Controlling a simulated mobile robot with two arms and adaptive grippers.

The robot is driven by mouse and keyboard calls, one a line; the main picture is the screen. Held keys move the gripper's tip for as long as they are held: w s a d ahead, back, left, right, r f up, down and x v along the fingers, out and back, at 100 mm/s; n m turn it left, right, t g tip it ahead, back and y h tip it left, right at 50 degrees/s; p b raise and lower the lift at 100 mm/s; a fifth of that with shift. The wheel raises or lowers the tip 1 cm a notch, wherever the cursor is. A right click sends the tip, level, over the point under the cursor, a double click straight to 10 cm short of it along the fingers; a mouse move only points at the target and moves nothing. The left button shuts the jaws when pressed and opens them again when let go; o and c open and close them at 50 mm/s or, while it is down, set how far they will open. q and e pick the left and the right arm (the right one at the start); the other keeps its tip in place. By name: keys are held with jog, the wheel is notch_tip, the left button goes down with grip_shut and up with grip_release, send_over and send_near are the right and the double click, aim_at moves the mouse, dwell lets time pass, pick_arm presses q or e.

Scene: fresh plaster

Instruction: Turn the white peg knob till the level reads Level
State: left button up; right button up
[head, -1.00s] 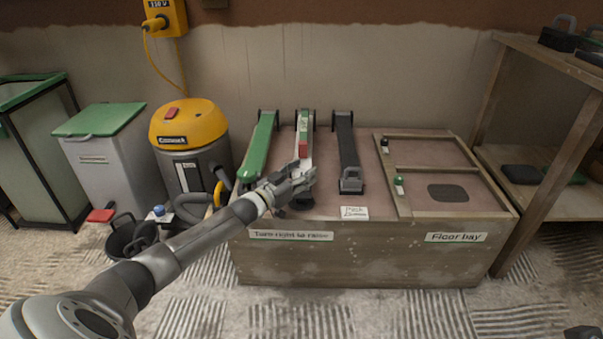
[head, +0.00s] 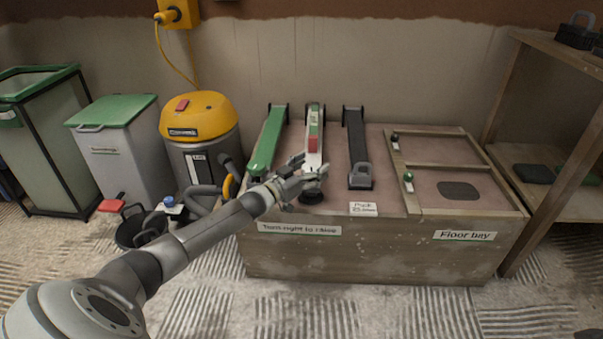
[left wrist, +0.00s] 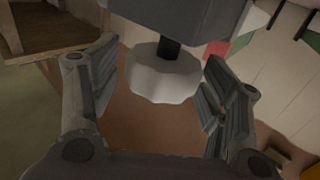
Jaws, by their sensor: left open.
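The white peg knob (left wrist: 163,82) has a scalloped edge and sits on a dark stem under a grey block in the left wrist view. My left gripper (left wrist: 160,95) is open, with one finger on each side of the knob and a gap showing on both sides. In the head view my left gripper (head: 308,176) is at the near end of the middle bar, and its fingers largely hide the knob. This white bar (head: 314,119) carries a green and red marked part (head: 313,138). I cannot read the level from here. My right gripper does not show clearly.
A green bar (head: 268,142) lies left of the middle bar and a black bar (head: 355,135) right of it, on a wooden bench (head: 400,250). Labels on its front read "Turn right to raise" (head: 299,229) and "Floor bay" (head: 465,235). A yellow vacuum (head: 200,116) stands left.

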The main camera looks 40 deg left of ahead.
pick_arm(q)
jog(key=s+a, duration=0.1)
jog(key=s, duration=1)
jog(key=shift+s+a, duration=0.3)
jog(key=shift+s, duration=0.05)
